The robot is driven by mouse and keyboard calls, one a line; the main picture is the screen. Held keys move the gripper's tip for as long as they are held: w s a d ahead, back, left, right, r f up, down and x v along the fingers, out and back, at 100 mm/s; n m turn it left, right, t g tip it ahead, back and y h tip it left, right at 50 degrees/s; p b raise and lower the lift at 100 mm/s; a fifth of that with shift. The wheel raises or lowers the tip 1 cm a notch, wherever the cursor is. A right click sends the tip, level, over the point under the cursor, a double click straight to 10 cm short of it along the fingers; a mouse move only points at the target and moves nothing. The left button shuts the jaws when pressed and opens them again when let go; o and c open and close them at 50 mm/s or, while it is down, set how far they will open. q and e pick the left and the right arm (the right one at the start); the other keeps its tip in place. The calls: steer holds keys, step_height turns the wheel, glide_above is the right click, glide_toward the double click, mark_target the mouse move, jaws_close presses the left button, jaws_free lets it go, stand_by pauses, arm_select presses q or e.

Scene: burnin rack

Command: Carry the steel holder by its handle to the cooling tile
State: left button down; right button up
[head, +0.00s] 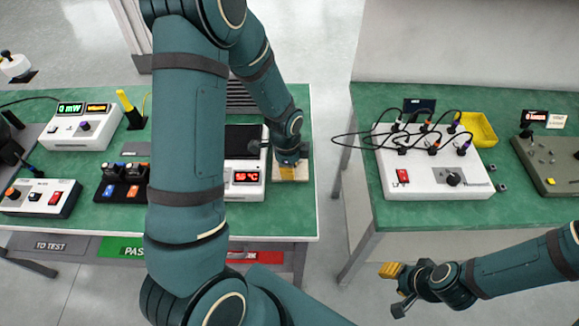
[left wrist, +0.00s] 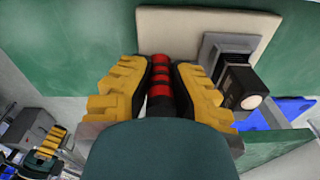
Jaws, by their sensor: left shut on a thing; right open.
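My left gripper (head: 287,173) reaches down over the right end of the left bench. In the left wrist view its yellow fingers (left wrist: 160,82) are shut on a black handle with red rings (left wrist: 161,62). The steel holder (left wrist: 213,48) shows to the right of the fingers, with a black block (left wrist: 240,78) with a pale round end on it. The beige cooling tile (left wrist: 175,30) lies behind; the holder overlaps its right part, and I cannot tell whether they touch. In the head view the tile (head: 304,168) shows around my gripper. My right gripper (head: 393,285) is open and empty, off the benches.
A white instrument with a red temperature display (head: 247,177) stands just left of the tile. The right bench (head: 365,100) holds a white box with cables (head: 430,180) and a yellow tray (head: 482,128). A floor gap separates the benches. My left arm hides much of the left bench.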

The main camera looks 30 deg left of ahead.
arm_select(q)
steer(key=c, duration=1.1)
jaws_free()
steer(key=shift+f, duration=0.1)
steer(key=shift+o, duration=0.2)
steer(key=shift+r, duration=0.55)
steer(key=r+p, duration=0.1)
steer(key=r, duration=0.2)
steer(key=r+p, duration=0.1)
steer(key=r, duration=0.3)
steer(key=r+p, duration=0.1)
steer(key=r, duration=0.3)
steer(key=shift+s+a+r, duration=0.1)
steer(key=shift+s+a, duration=0.15)
steer(key=shift+s, duration=0.05)
